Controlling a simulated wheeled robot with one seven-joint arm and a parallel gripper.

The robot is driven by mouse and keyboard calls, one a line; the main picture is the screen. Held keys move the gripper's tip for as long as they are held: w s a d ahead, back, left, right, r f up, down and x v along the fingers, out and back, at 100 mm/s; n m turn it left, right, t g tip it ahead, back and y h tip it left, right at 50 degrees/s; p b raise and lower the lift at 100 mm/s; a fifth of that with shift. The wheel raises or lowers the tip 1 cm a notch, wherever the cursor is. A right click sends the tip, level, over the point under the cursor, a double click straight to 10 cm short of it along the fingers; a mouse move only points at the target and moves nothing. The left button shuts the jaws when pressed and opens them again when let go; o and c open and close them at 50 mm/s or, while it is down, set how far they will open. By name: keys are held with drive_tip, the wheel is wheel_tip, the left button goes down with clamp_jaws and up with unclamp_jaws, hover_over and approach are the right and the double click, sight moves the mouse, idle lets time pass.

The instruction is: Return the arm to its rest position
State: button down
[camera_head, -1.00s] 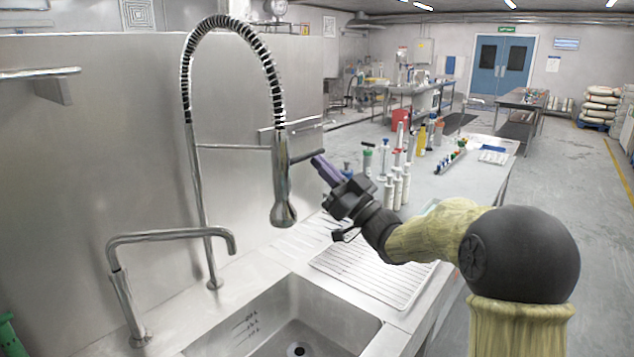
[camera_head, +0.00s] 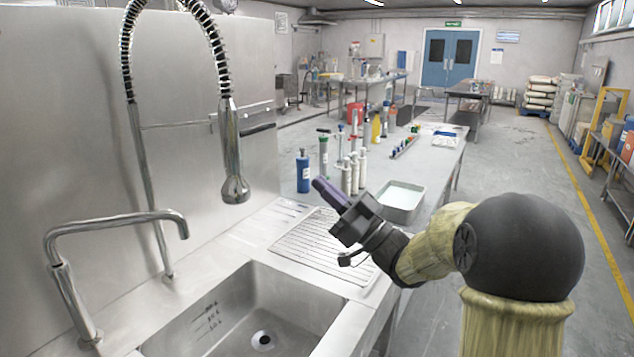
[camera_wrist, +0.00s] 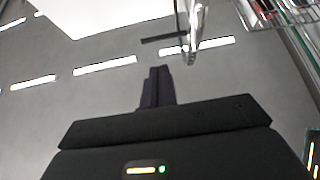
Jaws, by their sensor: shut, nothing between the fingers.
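My gripper (camera_head: 322,186) is in the head view, right of the sink and raised above the draining board. Its purplish fingers are together and hold nothing. They point up and to the left. In the wrist view my gripper (camera_wrist: 160,73) shows as a dark closed pair of fingers against the grey ceiling. My arm is bent out to the right of the counter.
A steel sink (camera_head: 190,335) lies at front left. A sprayer tap (camera_head: 234,150) hangs left of my gripper, and a lower tap (camera_head: 115,222) stands further left. Bottles (camera_head: 303,172) and a grey tray (camera_head: 420,212) stand behind.

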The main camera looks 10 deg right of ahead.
drive_tip(key=shift+w, duration=0.15)
drive_tip(key=d+f+m+g+h, duration=0.1)
drive_tip(key=d+f+m+h, duration=0.3)
drive_tip(key=f+h, duration=0.55)
drive_tip(key=d+f+m+g+h, duration=0.1)
drive_tip(key=d+f+m+h, duration=0.1)
drive_tip(key=f+m+h, duration=0.6)
drive_tip(key=s+f+g+h, duration=0.1)
drive_tip(key=s+f+g, duration=0.5)
drive_tip(key=s, duration=0.4)
drive_tip(key=s+f+g+h, duration=0.2)
drive_tip(key=s+f+g, duration=0.2)
drive_tip(key=s+f, duration=0.55)
drive_tip(key=w+p+v, duration=0.2)
drive_tip(key=p+v, duration=1.4)
drive_tip(key=v, duration=0.1)
drive_tip(key=shift+w+d+r+n, duration=0.15)
drive_tip(key=shift+d+r+n, duration=0.25)
drive_tip(key=shift+d+r, duration=0.25)
